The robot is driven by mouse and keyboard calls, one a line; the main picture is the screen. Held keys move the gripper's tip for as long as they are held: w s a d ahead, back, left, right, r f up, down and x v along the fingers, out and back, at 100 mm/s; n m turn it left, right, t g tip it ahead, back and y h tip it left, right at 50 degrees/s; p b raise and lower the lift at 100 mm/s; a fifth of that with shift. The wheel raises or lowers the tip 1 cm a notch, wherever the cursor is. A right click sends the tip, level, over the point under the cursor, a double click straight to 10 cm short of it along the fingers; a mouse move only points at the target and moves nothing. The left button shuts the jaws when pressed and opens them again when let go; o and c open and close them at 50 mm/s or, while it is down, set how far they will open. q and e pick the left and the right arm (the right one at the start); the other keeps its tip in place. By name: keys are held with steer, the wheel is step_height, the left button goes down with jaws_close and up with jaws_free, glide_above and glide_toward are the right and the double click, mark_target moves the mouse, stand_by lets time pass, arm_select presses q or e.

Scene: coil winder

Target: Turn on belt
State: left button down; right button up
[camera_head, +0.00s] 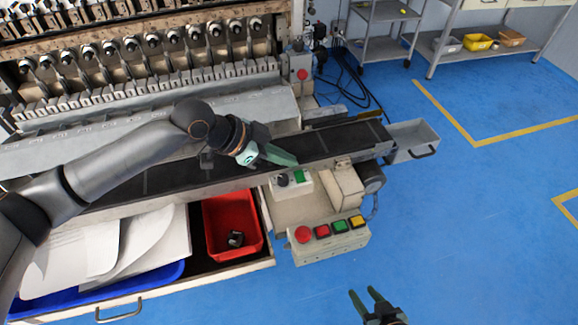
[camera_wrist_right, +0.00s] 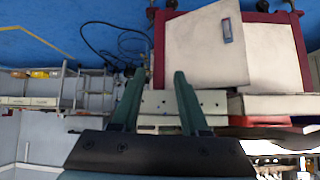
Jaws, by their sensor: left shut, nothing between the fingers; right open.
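The dark conveyor belt (camera_head: 345,136) runs across the middle of the head view, in front of the coil winder. A small white switch box (camera_head: 291,187) with a green button (camera_head: 299,177) and a black knob (camera_head: 283,180) sits at its front edge. My left gripper (camera_head: 294,162) is shut and empty, its fingertips over the belt's front side, just above the green button in the picture. I cannot tell whether it touches the box. My right gripper (camera_head: 364,296) is open and empty over the blue floor, low in the view; its fingers also show in the right wrist view (camera_wrist_right: 155,95).
A control panel (camera_head: 332,247) with red, green and yellow buttons stands below the switch box. A grey bin (camera_head: 412,140) is at the belt's right end. An open drawer at lower left holds a red bin (camera_head: 232,224) and papers (camera_head: 128,248). Floor at right is free.

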arm_select(q)
steer(key=v, duration=0.8)
steer(key=shift+b, duration=0.3)
